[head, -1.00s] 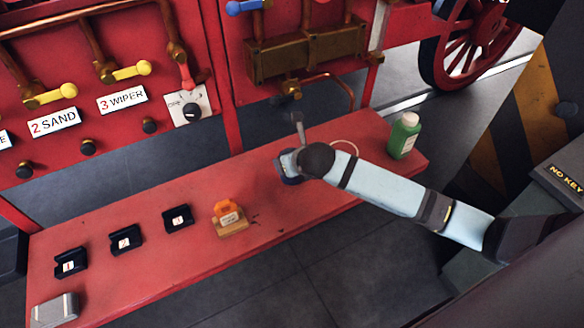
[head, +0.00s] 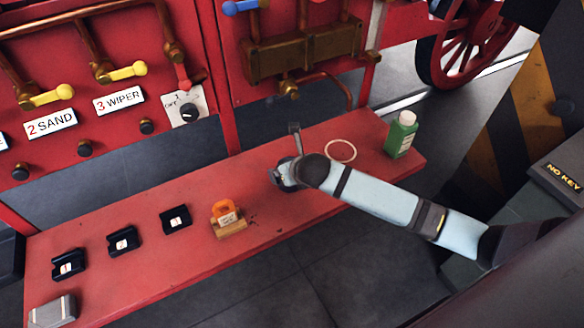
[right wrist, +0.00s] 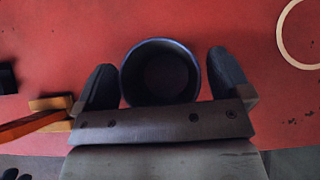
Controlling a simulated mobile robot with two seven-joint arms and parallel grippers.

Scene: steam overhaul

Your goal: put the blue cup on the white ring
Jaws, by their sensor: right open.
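The blue cup (right wrist: 160,72) is seen from above in the right wrist view, upright on the red bench, its dark inside empty as far as I can tell. My right gripper (right wrist: 162,82) is open, with one finger on each side of the cup; I see a narrow gap at each finger. In the head view my right gripper (head: 284,174) is over the bench and mostly hides the cup. The white ring (head: 355,152) lies flat and bare on the bench, right of the gripper; part of it shows in the right wrist view (right wrist: 283,40). My left gripper is out of view.
A green bottle (head: 401,135) stands beyond the ring at the bench's right end. An orange-handled item on a wooden block (head: 228,219) sits left of the gripper. Several black holders and a grey box (head: 53,311) are further left. Brass pipework (head: 305,47) rises behind the bench.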

